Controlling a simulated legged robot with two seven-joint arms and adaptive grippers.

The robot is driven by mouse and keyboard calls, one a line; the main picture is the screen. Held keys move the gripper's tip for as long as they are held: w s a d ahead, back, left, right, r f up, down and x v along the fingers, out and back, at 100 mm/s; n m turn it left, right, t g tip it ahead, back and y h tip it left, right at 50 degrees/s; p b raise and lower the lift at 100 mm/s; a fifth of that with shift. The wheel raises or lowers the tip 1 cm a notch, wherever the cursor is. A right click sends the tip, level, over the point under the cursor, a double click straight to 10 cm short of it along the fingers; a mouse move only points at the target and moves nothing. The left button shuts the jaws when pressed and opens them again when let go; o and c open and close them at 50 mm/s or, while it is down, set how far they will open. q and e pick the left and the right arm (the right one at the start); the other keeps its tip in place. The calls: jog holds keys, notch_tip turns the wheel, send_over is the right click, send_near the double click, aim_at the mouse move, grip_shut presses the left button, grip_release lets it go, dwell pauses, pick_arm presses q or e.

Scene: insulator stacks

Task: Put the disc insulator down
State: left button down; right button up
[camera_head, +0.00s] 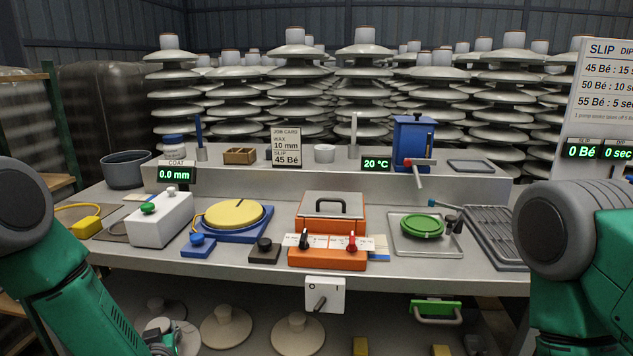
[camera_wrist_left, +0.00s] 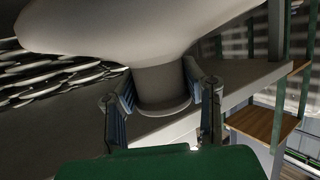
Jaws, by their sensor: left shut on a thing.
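A pale disc insulator fills the top of the left wrist view, with its wide disc (camera_wrist_left: 110,28) above and its short cylindrical neck (camera_wrist_left: 162,88) below. My left gripper (camera_wrist_left: 160,92) is shut on the neck, one finger on each side. The neck's flared foot shows between the fingers; I cannot tell whether it touches a surface. In the head view my left gripper (camera_head: 163,340) is low at the bottom left, under the bench's front edge, partly cut off. Two other disc insulators stand on the floor or a low shelf there (camera_head: 226,326), (camera_head: 297,334). My right gripper is out of view.
The bench (camera_head: 270,272) overhangs the low area. On it are a yellow round plate (camera_head: 234,214), an orange box (camera_head: 330,230), a green disc on a tray (camera_head: 422,226) and a white box (camera_head: 160,220). Tall insulator stacks (camera_head: 295,90) stand behind. A switch (camera_head: 324,296) hangs at the front.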

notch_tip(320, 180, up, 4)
jog(key=p, duration=0.3)
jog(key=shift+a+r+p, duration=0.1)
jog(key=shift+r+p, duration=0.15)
jog(key=shift+p, duration=0.1)
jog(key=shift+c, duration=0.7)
pick_arm(q)
jog(key=s+d+r+m+t+h, duration=0.1)
jog(key=s+d+r+m+h, duration=0.4)
jog(key=s+d+r, duration=0.5)
notch_tip(320, 180, up, 3)
jog(key=shift+s+d+r+h, duration=0.2)
jog(key=shift+s+d+h, duration=0.1)
jog(key=shift+h, duration=0.2)
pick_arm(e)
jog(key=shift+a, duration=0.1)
